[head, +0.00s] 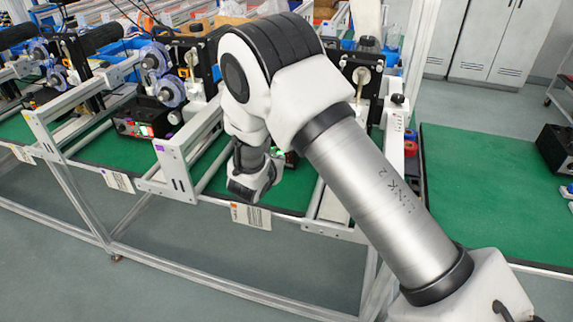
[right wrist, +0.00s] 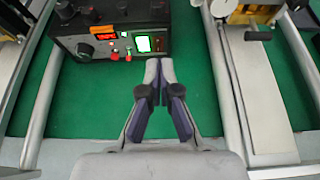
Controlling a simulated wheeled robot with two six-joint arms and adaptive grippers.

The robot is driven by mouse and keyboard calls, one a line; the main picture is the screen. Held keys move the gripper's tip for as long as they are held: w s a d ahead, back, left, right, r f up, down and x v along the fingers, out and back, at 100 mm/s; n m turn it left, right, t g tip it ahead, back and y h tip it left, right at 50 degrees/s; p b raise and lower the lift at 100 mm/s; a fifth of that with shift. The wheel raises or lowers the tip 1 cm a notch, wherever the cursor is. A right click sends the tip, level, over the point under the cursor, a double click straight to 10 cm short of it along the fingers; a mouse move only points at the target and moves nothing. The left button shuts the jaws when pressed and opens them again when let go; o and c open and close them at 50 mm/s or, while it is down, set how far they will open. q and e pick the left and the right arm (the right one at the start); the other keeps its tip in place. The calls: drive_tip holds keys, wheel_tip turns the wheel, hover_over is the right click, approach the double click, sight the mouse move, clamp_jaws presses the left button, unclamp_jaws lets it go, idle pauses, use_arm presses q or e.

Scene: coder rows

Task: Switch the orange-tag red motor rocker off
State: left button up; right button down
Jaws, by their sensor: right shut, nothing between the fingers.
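In the right wrist view a black control box (right wrist: 110,38) stands on the green mat, with an orange tag (right wrist: 103,31) on its face. Below the tag are small red parts (right wrist: 115,57), beside a lit green-white screen (right wrist: 143,43). Which red part is the motor rocker, and its position, is too small to tell. My right gripper (right wrist: 159,66) is shut and empty, its fingertips close to the box front, below and right of the screen. Contact cannot be told. In the head view my right gripper (head: 247,188) hangs over the bench front; my arm hides most of the box. My left gripper is out of view.
Metal rails (right wrist: 50,85) flank the box on both sides. An orange-marked card (head: 250,216) hangs on the bench front. Another black box (head: 145,118) stands in the bay to the left. The green mat (head: 475,190) at the right is mostly clear.

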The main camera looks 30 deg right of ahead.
drive_tip(key=a+r, duration=0.1)
drive_tip(key=s+a+r, duration=0.1)
drive_tip(key=a+r, duration=0.1)
drive_tip(key=shift+s+a+b, duration=0.2)
drive_tip(key=shift+s+b, duration=0.15)
drive_tip(key=shift+s+r, duration=0.1)
